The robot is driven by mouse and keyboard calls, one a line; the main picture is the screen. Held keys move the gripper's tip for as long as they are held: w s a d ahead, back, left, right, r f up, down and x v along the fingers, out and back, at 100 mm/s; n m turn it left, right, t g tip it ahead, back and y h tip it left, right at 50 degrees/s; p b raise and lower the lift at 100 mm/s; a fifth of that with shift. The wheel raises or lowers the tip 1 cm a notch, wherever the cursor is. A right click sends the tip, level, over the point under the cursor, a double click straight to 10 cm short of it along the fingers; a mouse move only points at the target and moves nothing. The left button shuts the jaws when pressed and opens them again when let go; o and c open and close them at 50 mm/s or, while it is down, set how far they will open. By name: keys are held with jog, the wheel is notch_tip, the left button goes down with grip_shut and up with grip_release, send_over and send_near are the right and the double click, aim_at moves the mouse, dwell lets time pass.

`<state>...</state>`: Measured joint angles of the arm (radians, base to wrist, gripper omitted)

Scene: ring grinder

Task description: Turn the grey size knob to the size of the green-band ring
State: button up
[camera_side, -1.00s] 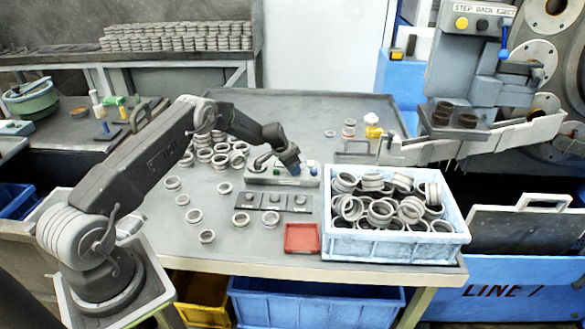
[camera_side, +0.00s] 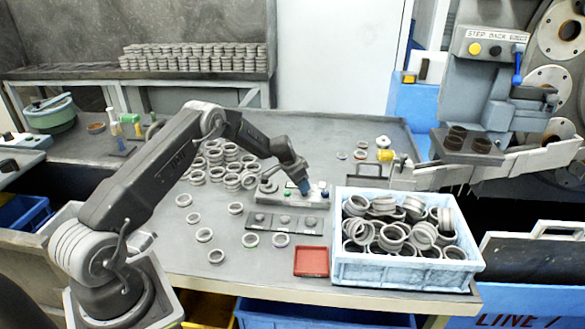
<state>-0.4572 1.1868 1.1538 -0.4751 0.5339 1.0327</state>
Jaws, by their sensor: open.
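A low grey control box (camera_side: 291,203) stands on the table left of the ring crate. It carries small green and blue parts on top. A grey round part at its left end (camera_side: 268,187) looks like the size knob; its pointer and markings are too small to read. My gripper (camera_side: 305,188) is open, pointing down at the box's top, right of that round part. I cannot tell whether it touches the box. Loose grey rings (camera_side: 203,235) lie on the table in front and to the left. No green band can be made out on any ring.
A dark plate with three round parts (camera_side: 286,223) lies in front of the box. A red tray (camera_side: 311,262) is near the front edge. A white-blue crate full of rings (camera_side: 402,271) stands right. More rings (camera_side: 232,169) cluster behind left.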

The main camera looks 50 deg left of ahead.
jog(key=v, duration=1)
jog(key=shift+s+r, duration=0.1)
jog(key=s+d+r, duration=0.6)
jog(key=d+r, duration=0.2)
jog(key=r, duration=0.2)
jog(key=s+d+r, duration=0.6)
jog(key=d+r, duration=0.3)
jog(key=r, duration=0.2)
jog(key=s+d+r+n, duration=0.1)
jog(key=s+d, duration=0.3)
jog(key=s, duration=0.7)
jog(key=s+d+r+n+t, duration=0.1)
jog(key=s+d, duration=0.3)
jog(key=s, duration=0.8)
jog(key=shift+s+d+y, duration=0.25)
jog(key=shift+d+y, duration=0.1)
jog(key=shift+y, duration=0.05)
